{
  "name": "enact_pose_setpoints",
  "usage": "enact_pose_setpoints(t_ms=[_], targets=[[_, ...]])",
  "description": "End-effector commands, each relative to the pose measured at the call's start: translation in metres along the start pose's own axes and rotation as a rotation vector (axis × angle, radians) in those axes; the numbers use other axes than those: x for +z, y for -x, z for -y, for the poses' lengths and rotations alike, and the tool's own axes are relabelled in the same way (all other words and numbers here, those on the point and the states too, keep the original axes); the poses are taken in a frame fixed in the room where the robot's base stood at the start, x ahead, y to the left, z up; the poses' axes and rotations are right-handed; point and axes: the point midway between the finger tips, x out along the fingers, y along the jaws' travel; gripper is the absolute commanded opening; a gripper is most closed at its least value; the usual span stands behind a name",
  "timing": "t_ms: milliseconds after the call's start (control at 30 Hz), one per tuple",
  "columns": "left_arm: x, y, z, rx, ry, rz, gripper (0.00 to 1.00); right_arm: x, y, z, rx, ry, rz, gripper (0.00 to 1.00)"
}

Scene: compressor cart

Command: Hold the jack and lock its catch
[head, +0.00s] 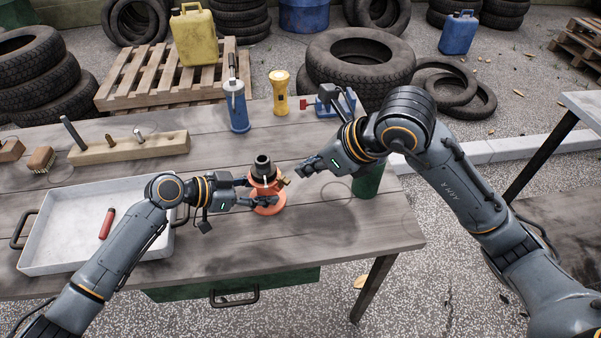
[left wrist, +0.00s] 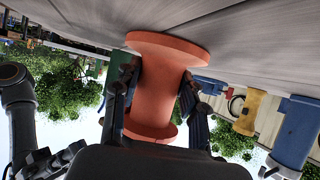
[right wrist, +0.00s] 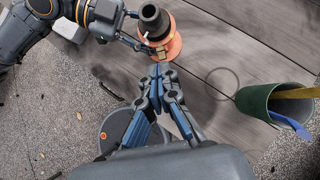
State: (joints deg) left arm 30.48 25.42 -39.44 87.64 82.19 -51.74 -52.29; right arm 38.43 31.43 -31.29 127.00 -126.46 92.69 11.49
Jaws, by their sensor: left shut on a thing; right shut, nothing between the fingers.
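The jack (head: 265,183) stands upright on the wooden table, with an orange-red spool-shaped body and a black top. My left gripper (head: 256,192) is shut around its waist from the left; the left wrist view shows a finger on each side of the orange body (left wrist: 155,95). A small brass-coloured piece, seemingly the catch (head: 285,181), sticks out on the jack's right side; it also shows in the right wrist view (right wrist: 159,50). My right gripper (head: 305,170) is shut and empty, its tips a short way right of that piece and apart from it.
A green cup (head: 368,181) stands close beside my right gripper; yellow and blue items show in it. A grey tray (head: 60,258) with a red-handled tool is at left.

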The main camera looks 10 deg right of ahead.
Motion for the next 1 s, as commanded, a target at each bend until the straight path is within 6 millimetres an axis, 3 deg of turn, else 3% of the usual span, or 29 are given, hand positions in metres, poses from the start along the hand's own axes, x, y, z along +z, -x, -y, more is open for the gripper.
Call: enact_pose_setpoints(t_ms=[100, 300, 767, 933, 1000], targets=[[0.002, 0.0, 0.0, 0.001, 0.001, 0.003, 0.25, 0.005, 0.024, 0.001, -0.004, 0.003, 0.002, 0.0], [0.002, 0.0, 0.0, 0.001, 0.001, 0.002, 0.25, 0.01, 0.047, 0.0, -0.002, 0.001, 0.001, 0.0], [0.001, 0.0, 0.0, 0.001, 0.001, 0.002, 0.25, 0.01, 0.051, 0.0, 0.0, 0.0, 0.0, 0.0], [0.001, 0.0, 0.0, 0.001, 0.001, 0.002, 0.25, 0.01, 0.047, -0.001, 0.01, 0.003, 0.011, 0.33], [0.001, 0.0, 0.0, 0.001, 0.001, 0.002, 0.25, 0.009, 0.04, -0.002, 0.026, 0.006, 0.032, 0.36]])
